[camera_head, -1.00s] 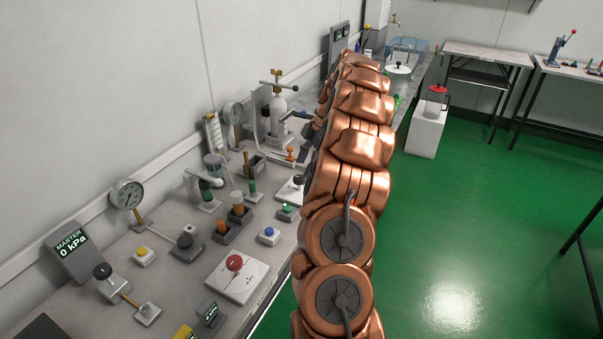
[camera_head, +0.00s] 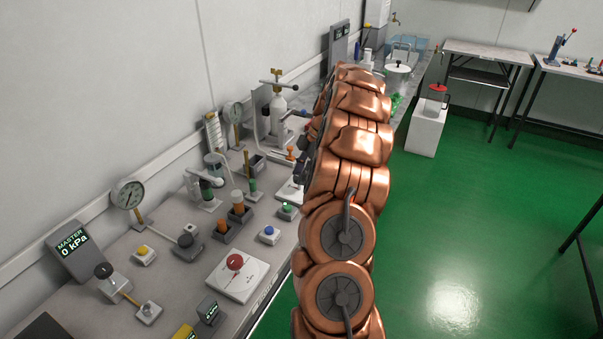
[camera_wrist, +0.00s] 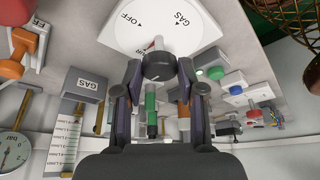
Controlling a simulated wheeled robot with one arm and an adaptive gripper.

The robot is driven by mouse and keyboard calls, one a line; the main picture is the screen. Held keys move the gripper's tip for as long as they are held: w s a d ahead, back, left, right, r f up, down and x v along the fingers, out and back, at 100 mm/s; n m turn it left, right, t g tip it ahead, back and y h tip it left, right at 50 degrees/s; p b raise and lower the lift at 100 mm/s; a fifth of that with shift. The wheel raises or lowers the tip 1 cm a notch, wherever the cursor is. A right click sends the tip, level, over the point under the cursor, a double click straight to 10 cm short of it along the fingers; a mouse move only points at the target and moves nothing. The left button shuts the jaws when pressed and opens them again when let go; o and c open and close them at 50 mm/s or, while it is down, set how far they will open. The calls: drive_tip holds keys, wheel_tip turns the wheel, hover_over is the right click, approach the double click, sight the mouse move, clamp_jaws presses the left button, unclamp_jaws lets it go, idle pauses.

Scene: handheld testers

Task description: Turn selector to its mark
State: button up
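The selector is a dark round knob (camera_wrist: 158,66) on a white plate (camera_wrist: 150,25) printed OFF and GAS, each with a small black mark.
A grey GAS block (camera_wrist: 86,84), a gauge (camera_wrist: 12,150) and a green-lit button (camera_wrist: 215,73) lie around the gripper. In the head view, a red knob's plate (camera_head: 252,280) and a MASTER display (camera_head: 75,247) stand nearer. Green floor (camera_head: 480,230) is clear at right.

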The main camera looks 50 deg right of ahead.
drive_tip(key=c, duration=0.6)
